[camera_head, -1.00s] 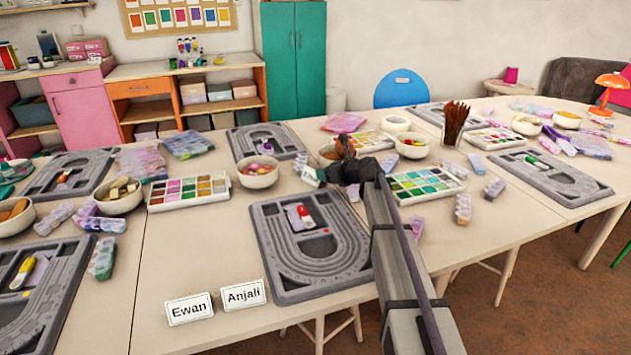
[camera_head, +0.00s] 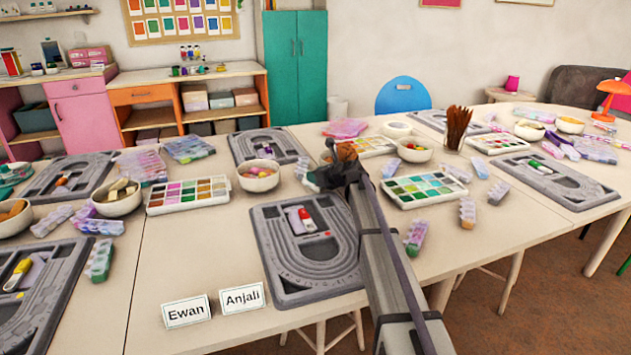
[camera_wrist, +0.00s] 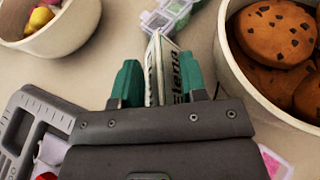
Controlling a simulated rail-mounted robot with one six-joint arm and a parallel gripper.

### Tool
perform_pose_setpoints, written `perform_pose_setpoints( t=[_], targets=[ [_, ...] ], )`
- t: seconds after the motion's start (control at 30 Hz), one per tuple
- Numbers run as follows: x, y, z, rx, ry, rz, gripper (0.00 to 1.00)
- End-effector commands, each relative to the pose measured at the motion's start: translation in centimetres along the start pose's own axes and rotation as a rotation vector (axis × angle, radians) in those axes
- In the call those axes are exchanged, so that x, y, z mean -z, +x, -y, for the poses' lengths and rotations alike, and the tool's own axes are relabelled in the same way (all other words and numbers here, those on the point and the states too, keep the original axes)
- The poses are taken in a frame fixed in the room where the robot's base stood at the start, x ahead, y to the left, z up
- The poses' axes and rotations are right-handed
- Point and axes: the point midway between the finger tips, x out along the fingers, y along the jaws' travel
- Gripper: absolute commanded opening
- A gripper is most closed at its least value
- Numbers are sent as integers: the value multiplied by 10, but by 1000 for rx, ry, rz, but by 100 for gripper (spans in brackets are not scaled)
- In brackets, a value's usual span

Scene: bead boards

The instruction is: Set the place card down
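The place card (camera_wrist: 166,65), white and folded with a dark-green edge, reads "Elena" in the wrist view. It is between the two teal fingertips of my gripper (camera_wrist: 162,82), and the right finger overlaps its lettered face. In the head view my gripper (camera_head: 318,181) is low over the table behind the near bead board, and the card cannot be made out there. Whether the card touches the table is unclear.
A bowl of cookies (camera_wrist: 248,72) is close on the right in the wrist view, and a bead bowl (camera_wrist: 60,38) is at upper left. The bead board (camera_head: 268,265) is nearby. Cards reading "Ewan" (camera_head: 187,311) and "Anjali" (camera_head: 242,298) stand at the front.

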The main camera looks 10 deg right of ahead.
Motion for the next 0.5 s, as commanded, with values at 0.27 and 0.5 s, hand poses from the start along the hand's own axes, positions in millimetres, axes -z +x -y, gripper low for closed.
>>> perform_pose_setpoints(
  t=[0.27, 0.5],
  targets=[
    [0, 0, 0, 0, 0, 0, 12],
    [0, 0, 0, 0, 0, 0, 5]
  ],
)
